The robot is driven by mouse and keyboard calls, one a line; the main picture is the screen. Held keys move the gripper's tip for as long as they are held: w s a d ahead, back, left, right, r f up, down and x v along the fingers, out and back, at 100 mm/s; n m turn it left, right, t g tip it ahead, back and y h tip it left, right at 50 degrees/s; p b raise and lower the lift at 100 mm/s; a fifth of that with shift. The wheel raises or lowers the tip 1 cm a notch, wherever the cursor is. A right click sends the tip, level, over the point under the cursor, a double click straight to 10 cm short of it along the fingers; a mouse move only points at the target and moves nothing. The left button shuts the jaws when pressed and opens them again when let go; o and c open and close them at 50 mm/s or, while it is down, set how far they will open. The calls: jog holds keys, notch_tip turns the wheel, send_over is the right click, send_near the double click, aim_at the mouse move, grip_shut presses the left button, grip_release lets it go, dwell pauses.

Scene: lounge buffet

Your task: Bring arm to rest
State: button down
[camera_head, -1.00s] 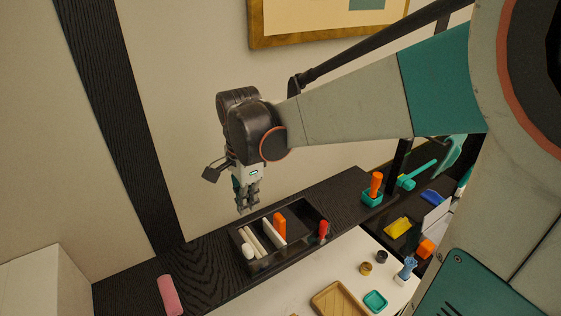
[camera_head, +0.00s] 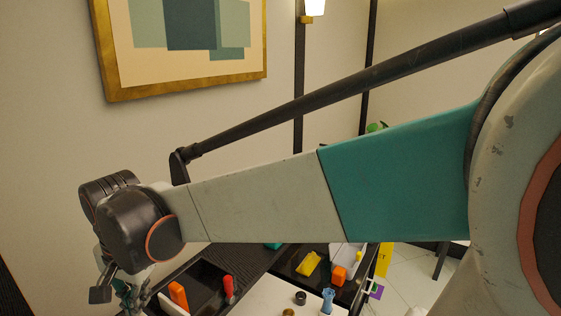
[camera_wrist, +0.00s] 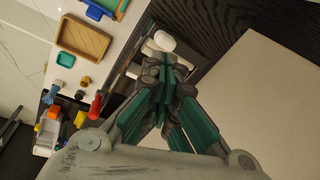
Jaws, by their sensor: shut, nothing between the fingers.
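In the head view my gripper (camera_head: 130,292) hangs at the lower left, partly cut off by the frame's bottom edge. My arm stretches across the head view from the right edge to the lower left. A black tray (camera_head: 209,275) lies to the right of my gripper in the head view, with an orange object (camera_head: 178,294) and a red object (camera_head: 228,287) at it. In the wrist view my fingers hide part of the tray.
A framed picture (camera_head: 188,86) and a wall lamp (camera_head: 314,8) are on the wall behind my arm. A yellow object (camera_head: 308,263), an orange block (camera_head: 339,276) and a blue object (camera_head: 328,299) stand below my arm. A wooden tray (camera_wrist: 83,38) lies at upper left in the wrist view.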

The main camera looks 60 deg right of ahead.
jog(key=s+a+f+n+t+b, duration=0.1)
jog(key=s+f+n+t+b, duration=0.1)
jog(key=s+f+n+b, duration=0.2)
jog(key=s+a+f+n+t+b, duration=0.1)
jog(key=s+f+n+t+b, duration=0.2)
jog(key=f+n+b, duration=0.6)
notch_tip(320, 180, down, 11)
jog(key=s+b, duration=0.1)
jog(key=b, duration=0.8)
jog(key=shift+s+r+n, duration=0.15)
jog(key=shift+n, duration=0.25)
jog(key=shift+a, duration=0.1)
